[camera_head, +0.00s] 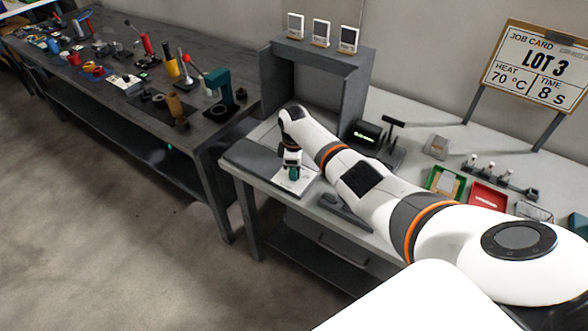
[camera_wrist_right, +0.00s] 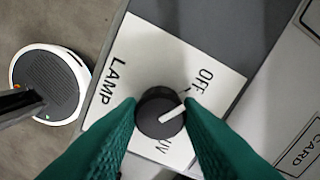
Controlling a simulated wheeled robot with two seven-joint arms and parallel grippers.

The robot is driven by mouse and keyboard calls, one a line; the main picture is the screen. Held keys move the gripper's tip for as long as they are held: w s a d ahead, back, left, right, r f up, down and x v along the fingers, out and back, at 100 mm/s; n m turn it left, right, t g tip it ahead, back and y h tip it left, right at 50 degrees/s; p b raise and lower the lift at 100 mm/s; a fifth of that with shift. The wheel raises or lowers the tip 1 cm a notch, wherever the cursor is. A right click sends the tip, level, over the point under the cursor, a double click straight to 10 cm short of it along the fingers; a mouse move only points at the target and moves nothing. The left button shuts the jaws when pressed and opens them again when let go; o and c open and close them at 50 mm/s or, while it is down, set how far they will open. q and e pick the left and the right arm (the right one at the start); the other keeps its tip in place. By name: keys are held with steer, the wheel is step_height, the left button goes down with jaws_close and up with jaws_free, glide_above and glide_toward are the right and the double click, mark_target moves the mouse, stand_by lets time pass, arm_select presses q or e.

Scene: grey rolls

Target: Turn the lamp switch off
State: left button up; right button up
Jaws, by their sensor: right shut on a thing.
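The lamp switch is a round black knob (camera_wrist_right: 160,113) with a white pointer line, on a white plate (camera_wrist_right: 222,82) lettered LAMP, OFF and UV. The pointer is angled right and slightly up in the right wrist view, on the side towards OFF; its exact setting is hard to tell. My right gripper (camera_wrist_right: 162,110) has its green fingers on both sides of the knob, shut on it. In the head view my right gripper (camera_head: 293,173) is over the white plate (camera_head: 304,183) at the bench's left end, and hides the knob. My left gripper is not in view.
A grey open frame (camera_head: 318,85) with small white cards on top stands behind my right arm. The bench also holds a green tray (camera_head: 446,182), a red tray (camera_head: 488,197) and a dark device (camera_head: 366,134). A job card board (camera_head: 537,66) stands behind. A cluttered dark table (camera_head: 120,60) is at left.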

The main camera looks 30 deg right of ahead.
stand_by(0.5)
steer(key=o, duration=1)
steer(key=shift+c, duration=0.2)
step_height(320, 180, up, 12)
steer(key=shift+b, duration=0.35)
